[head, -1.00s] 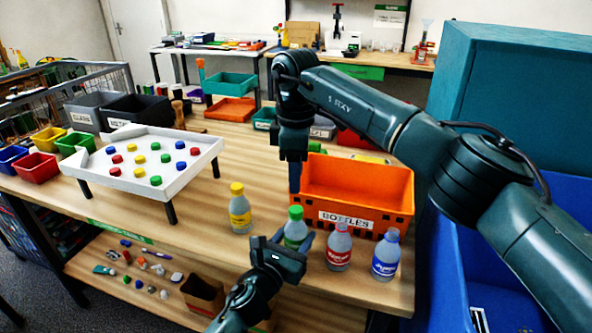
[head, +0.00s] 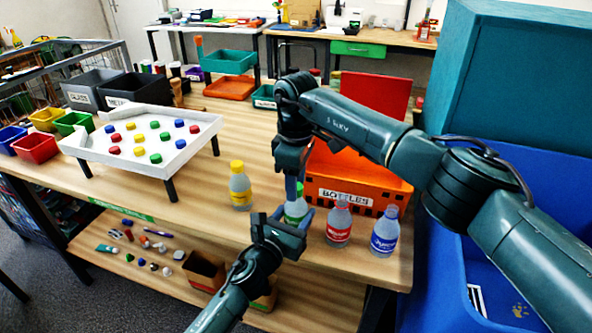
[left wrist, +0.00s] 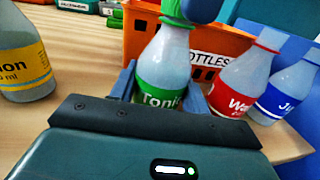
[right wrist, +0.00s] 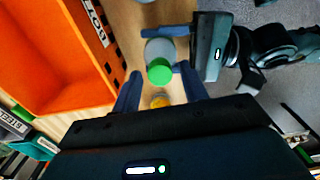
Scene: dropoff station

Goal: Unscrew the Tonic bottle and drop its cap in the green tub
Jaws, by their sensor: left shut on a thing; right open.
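The Tonic bottle (head: 295,208) stands upright on the table in front of the orange crate, with a green label and green cap. My left gripper (left wrist: 160,96) is shut around its body at the label. My right gripper (head: 292,190) points down just above the bottle, fingers open. In the right wrist view the green cap (right wrist: 160,71) shows near and between the open fingertips (right wrist: 161,88); I cannot tell if they touch it. In the left wrist view a blue fingertip hides part of the cap. The green tub (head: 73,122) stands at the table's left end.
Behind is the orange BOTTLES crate (head: 368,199). A white tray on legs (head: 92,168) with several caps stands between the bottles and the tubs.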

